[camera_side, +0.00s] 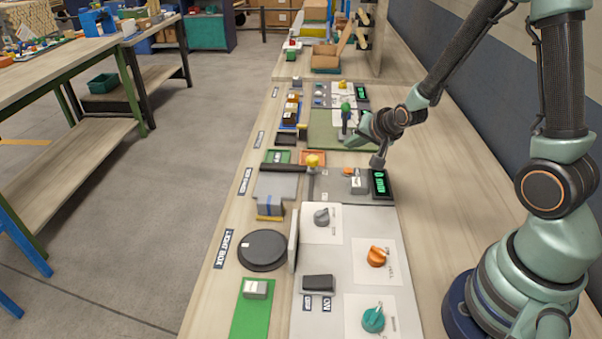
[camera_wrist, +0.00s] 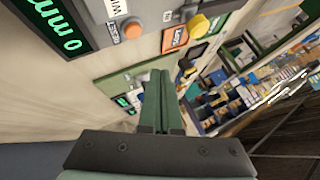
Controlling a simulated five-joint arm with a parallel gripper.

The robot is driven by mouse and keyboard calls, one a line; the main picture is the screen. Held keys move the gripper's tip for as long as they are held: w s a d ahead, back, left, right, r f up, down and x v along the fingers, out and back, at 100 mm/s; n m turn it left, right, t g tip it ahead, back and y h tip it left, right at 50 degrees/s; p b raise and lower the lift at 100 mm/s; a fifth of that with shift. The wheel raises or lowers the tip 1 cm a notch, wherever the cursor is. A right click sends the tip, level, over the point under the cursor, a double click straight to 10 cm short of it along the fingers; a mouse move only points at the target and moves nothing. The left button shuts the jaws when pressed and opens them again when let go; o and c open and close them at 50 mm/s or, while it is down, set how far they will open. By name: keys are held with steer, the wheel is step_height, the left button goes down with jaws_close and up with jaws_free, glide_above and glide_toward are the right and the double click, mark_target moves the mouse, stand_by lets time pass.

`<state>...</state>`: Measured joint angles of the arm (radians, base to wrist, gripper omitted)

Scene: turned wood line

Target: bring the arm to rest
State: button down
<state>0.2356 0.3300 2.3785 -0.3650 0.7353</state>
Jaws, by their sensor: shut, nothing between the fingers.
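My gripper (camera_side: 353,137) is above the bench in the side view, reaching left from the wrist over the far part of the panels. In the wrist view its two green fingers (camera_wrist: 160,76) lie together, with nothing between them. I cannot tell from the side view how high the fingertips are above the panels.
A digital readout (camera_side: 379,183) with green figures stands just nearer than my gripper; it also shows in the wrist view (camera_wrist: 50,28). A yellow-topped post (camera_side: 312,161), a dark round disc (camera_side: 262,250) and several knobs are nearer. A cardboard box (camera_side: 327,60) stands farther back.

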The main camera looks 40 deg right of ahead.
steer(key=s+a+r+n+g+y, duration=0.1)
steer(key=s+a+r+n, duration=0.4)
steer(key=s+r, duration=0.2)
steer(key=s+a+r+n+g+y, duration=0.1)
steer(key=s+a+r+n+g, duration=0.1)
steer(key=s+a+r+n, duration=0.3)
steer(key=s+r+n, duration=0.1)
steer(key=s+r, duration=0.2)
steer(key=r, duration=0.1)
steer(key=shift+a+r, duration=0.2)
steer(key=shift+a, duration=0.05)
